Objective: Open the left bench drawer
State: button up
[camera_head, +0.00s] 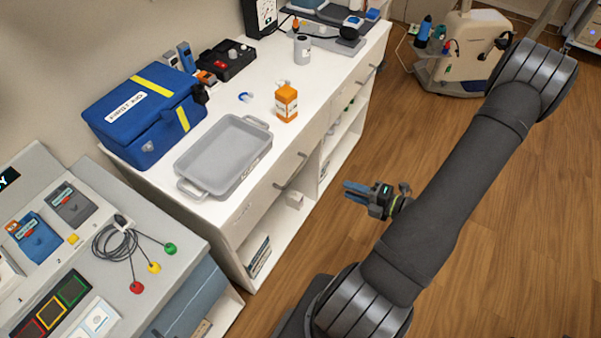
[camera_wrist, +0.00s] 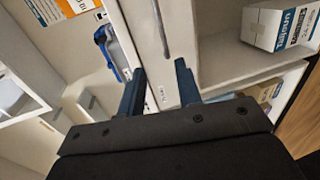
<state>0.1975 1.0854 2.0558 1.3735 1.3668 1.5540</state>
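The white bench (camera_head: 262,78) has a left drawer (camera_head: 265,195) in its front, below the grey tray. Its front looks flush with the bench, and it carries a thin grey bar handle (camera_head: 290,172). My gripper (camera_head: 354,190) is out over the floor, to the right of this drawer and apart from it. In the wrist view its two blue fingers (camera_wrist: 158,88) are spread with nothing between them. A white drawer front (camera_wrist: 180,55) with a grey bar handle (camera_wrist: 161,30) lies beyond the fingertips. The handle is not between the fingers.
The grey tray (camera_head: 183,157), blue first aid bag (camera_head: 113,108) and orange bottle (camera_head: 287,101) stand on the bench. Open shelves lie under the drawers; a white box (camera_wrist: 278,24) shows there. A grey console (camera_head: 168,235) stands at the left.

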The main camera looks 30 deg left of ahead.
jog(key=x, duration=1.7)
jog(key=shift+a+f, duration=0.2)
jog(key=shift+a, duration=0.1)
jog(key=shift+c, duration=0.2)
grip_shut()
